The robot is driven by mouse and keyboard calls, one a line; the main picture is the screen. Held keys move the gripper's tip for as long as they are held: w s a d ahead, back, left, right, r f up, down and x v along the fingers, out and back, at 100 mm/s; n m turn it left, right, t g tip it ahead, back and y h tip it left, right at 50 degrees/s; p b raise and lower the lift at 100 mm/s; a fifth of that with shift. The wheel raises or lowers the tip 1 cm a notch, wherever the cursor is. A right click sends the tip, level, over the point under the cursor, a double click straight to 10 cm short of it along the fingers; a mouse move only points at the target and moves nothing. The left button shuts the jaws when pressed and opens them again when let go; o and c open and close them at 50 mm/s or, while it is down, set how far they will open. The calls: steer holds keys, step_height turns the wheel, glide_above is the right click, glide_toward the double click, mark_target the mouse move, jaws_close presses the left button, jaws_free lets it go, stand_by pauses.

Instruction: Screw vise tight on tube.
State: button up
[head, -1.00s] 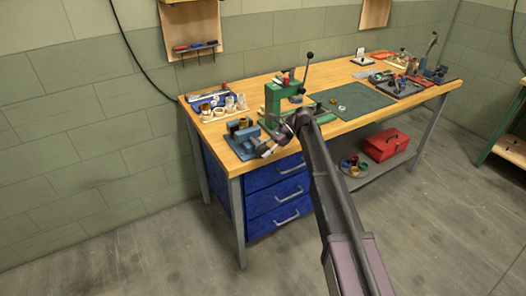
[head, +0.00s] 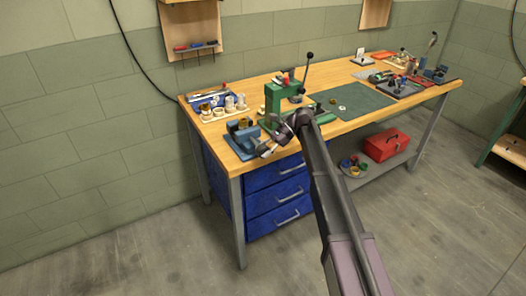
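A blue vise (head: 243,137) sits at the near left corner of the wooden workbench (head: 225,157). A small brassy piece shows at its jaws, but I cannot make out a tube clearly. My gripper (head: 265,153) is at the end of my arm, right beside the vise on its right side and close to its front. Its fingers are too small and partly hidden to tell whether they are open or touch the vise handle.
A green press (head: 275,100) with a tall lever stands behind my wrist. A tray of pale cylinders (head: 222,111) lies behind the vise. A green mat (head: 355,106) lies mid-bench. Blue drawers (head: 275,193) are below, and a red toolbox (head: 386,146) rests on the lower shelf.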

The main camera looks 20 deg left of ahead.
steer(key=shift+o, duration=1.2)
steer(key=shift+s+d+r, duration=0.25)
steer(key=shift+d, duration=0.05)
steer(key=shift+w+a, duration=0.1)
steer(key=shift+a, duration=0.05)
steer(key=shift+p, duration=0.6)
